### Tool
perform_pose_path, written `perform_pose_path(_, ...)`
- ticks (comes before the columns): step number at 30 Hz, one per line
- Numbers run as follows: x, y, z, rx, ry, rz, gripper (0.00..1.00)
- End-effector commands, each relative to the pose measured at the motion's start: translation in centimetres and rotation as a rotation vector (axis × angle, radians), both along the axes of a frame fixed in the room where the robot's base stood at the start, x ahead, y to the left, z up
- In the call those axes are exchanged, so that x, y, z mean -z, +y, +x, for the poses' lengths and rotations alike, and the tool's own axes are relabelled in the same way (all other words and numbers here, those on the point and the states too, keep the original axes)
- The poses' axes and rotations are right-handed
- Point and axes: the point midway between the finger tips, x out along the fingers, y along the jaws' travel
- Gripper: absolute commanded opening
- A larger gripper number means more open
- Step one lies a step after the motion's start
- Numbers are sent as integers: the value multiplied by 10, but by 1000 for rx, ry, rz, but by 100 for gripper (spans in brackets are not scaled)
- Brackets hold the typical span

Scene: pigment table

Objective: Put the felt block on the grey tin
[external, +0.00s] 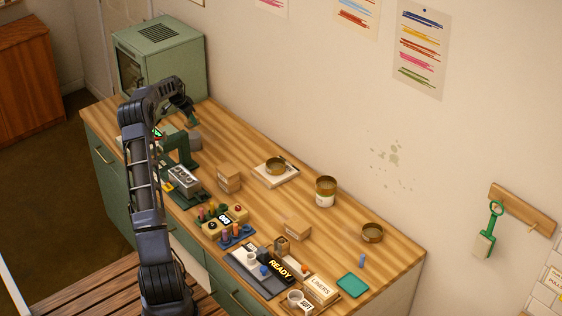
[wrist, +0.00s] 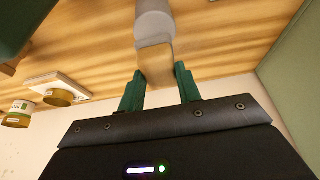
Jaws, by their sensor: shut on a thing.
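My gripper (wrist: 160,86) is shut on a tan block, the felt block (wrist: 154,61), held between its dark green fingertips. In the external view my gripper (external: 190,122) is at the far left end of the table, by the green cabinet. The grey tin (wrist: 153,28) is directly beyond the block in the wrist view, and the block overlaps its edge. The tin also shows in the external view (external: 195,141), just below my fingertips. I cannot tell whether block and tin touch. The block is too small to make out in the external view.
A green cabinet (external: 155,60) stands behind my gripper. A green stand (external: 182,148) is close in front of the tin. A cardboard box (external: 229,177), a brass tin (external: 276,166) on a white board and a taller tin (external: 326,196) stand farther right. Bare wood lies between.

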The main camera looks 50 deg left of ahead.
Motion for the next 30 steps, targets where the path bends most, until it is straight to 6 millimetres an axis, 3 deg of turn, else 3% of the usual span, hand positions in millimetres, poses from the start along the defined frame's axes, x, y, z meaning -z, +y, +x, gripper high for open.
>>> perform_pose_path(5, 9, 0, 0, 0, 1, -1, 11)
perform_pose_path(14, 45, 0, 0, -1, -1, -1, 11)
perform_pose_path(26, 50, 0, 0, -1, 0, -1, 11)
perform_pose_path(27, 49, 0, 0, -1, 0, -1, 40)
perform_pose_path(30, 49, 0, 0, -1, 0, -1, 56)
